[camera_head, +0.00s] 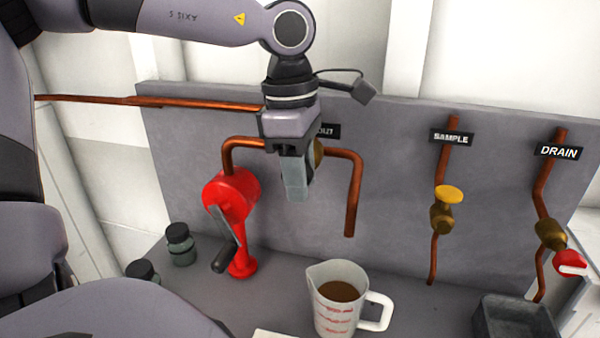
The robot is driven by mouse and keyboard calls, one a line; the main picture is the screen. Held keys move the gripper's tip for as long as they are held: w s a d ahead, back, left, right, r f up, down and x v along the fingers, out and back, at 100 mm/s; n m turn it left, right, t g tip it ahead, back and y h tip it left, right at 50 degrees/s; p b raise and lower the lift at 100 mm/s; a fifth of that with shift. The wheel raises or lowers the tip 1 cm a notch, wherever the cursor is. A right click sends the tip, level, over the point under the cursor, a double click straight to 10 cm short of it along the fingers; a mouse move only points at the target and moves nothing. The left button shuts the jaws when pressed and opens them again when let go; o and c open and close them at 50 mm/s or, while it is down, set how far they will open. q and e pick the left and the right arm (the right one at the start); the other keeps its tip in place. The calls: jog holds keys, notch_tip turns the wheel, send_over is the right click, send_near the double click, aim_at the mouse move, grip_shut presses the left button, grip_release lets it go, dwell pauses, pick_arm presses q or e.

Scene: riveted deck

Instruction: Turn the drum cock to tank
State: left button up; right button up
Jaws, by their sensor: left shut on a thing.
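My left gripper (295,190) comes down from the top in front of the grey panel and is shut at a brass cock (318,152) on the upper copper pipe. The fingers hide most of the cock and what they grip, which appears to be its handle. I cannot tell which way the handle points. A black label above it is mostly covered, with only its last letters showing. The pipe runs from a red hand pump (232,205) on the left to a downward spout (352,205) on the right. My right gripper is not in view.
A measuring jug (326,312) with brown liquid stands below the spout. To the right are a yellow-handled SAMPLE cock (445,208), a red-handled DRAIN cock (555,245) and a dark tray (515,322). Dark jars (180,245) stand left of the pump.

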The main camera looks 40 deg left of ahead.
pick_arm(q)
jog(key=shift+g+y, duration=0.3)
jog(key=shift+y, duration=0.3)
jog(key=o, duration=1)
jog(key=shift+c, duration=0.2)
notch_tip(320, 180, up, 7)
jog(key=shift+d+r, duration=0.1)
